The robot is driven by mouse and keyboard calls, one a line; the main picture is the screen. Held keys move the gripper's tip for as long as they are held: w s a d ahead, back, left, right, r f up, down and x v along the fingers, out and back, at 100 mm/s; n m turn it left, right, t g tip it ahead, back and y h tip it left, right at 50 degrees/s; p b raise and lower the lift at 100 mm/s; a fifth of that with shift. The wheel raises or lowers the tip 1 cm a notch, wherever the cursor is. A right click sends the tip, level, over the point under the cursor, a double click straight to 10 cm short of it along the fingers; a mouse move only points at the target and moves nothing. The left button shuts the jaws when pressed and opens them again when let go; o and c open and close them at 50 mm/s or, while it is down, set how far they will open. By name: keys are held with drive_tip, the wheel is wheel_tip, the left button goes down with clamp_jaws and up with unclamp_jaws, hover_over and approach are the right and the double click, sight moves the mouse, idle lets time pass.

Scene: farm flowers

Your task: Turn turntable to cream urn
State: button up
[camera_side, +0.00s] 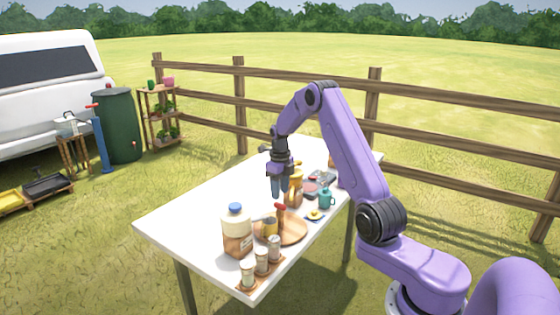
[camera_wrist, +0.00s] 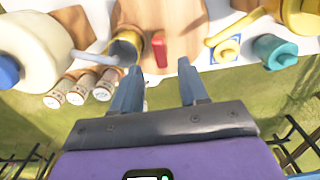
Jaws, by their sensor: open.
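The turntable (camera_side: 294,232) is a round wooden disc on the white table. An upright red handle (camera_side: 280,209) stands on it; it also shows in the wrist view (camera_wrist: 159,50). A yellow-and-grey cup (camera_side: 270,227) stands at the disc's left side. My gripper (camera_side: 277,196) is open and empty above the turntable. In the wrist view my fingertips (camera_wrist: 159,65) lie on either side of the red handle, apart from it.
Several small jars (camera_side: 262,260) stand in a row on a wooden strip at the table's near corner. A teal mug (camera_side: 326,198), a small blue-and-yellow piece (camera_side: 315,215) and a yellow vessel (camera_side: 295,187) stand right of and behind the turntable. The table's left part (camera_side: 185,215) is clear.

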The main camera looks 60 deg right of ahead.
wheel_tip(320, 180, up, 12)
drive_tip(key=shift+r, duration=0.25)
idle(0.3)
drive_tip(key=s+a+r+n, duration=0.1)
drive_tip(key=a+r+n, duration=0.1)
drive_tip(key=a+n, duration=1.25)
drive_tip(key=s+a+n, duration=0.9)
drive_tip(key=a+n, duration=0.1)
drive_tip(key=a, duration=0.3)
drive_tip(key=s+a+f+n, duration=0.1)
drive_tip(key=s+n, duration=1.1)
drive_tip(key=s+a+f+n, duration=0.1)
drive_tip(key=s+f+n, duration=0.1)
drive_tip(key=s+n, duration=1)
drive_tip(key=shift+s+a, duration=0.4)
drive_tip(key=shift+s, duration=0.2)
